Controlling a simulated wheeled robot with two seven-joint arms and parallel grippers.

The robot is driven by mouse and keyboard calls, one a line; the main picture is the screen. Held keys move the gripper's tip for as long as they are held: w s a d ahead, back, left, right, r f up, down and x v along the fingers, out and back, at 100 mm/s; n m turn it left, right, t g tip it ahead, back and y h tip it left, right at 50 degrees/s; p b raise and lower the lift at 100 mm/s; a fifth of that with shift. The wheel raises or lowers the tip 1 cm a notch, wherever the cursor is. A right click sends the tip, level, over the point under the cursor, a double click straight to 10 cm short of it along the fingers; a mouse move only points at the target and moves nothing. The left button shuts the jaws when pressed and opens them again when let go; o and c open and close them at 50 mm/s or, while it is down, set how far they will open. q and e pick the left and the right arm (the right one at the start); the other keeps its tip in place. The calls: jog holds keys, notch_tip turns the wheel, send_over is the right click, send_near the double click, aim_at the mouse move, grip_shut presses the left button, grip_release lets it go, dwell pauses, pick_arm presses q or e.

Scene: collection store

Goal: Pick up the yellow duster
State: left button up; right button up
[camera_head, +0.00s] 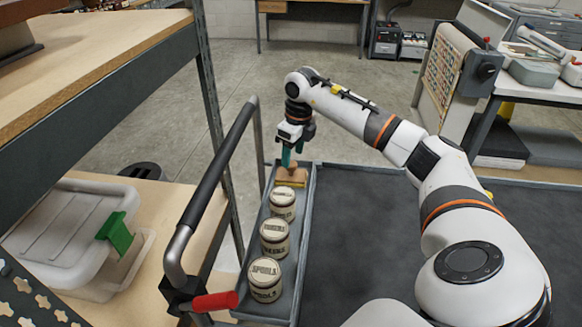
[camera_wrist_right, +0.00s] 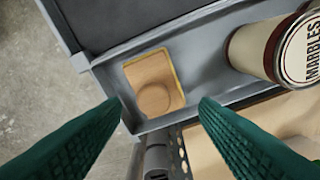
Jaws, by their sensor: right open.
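The yellow duster (camera_head: 291,181) lies at the far end of the narrow grey tray (camera_head: 308,205) on the cart. In the right wrist view the duster (camera_wrist_right: 150,69) is a tan block with a yellow edge and a round knob on top. My right gripper (camera_head: 289,158) points down above it, with green fingers. In the wrist view the right gripper (camera_wrist_right: 161,103) is open and empty, its fingertips apart on either side of the knob's near end. The fingers partly cover the duster in the head view. My left gripper is not in view.
Several lidded jars, including one marked SPOOLS (camera_head: 265,279), stand in the tray nearer me. The MARBLES jar (camera_wrist_right: 270,50) is beside the duster. The cart's black handle (camera_head: 220,165) rises at the left. The dark cart top (camera_head: 355,240) is clear.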

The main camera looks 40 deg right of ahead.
aim_at(291, 163)
jog(key=f, duration=0.2)
jog(key=w+f+p, duration=0.1)
jog(key=f, duration=0.2)
jog(key=shift+w+d+f, duration=0.1)
jog(key=shift+d, duration=0.1)
jog(key=c, duration=1.1)
notch_tip(291, 163, up, 10)
jog(key=shift+r+b, duration=0.1)
jog(key=shift+b, duration=0.35)
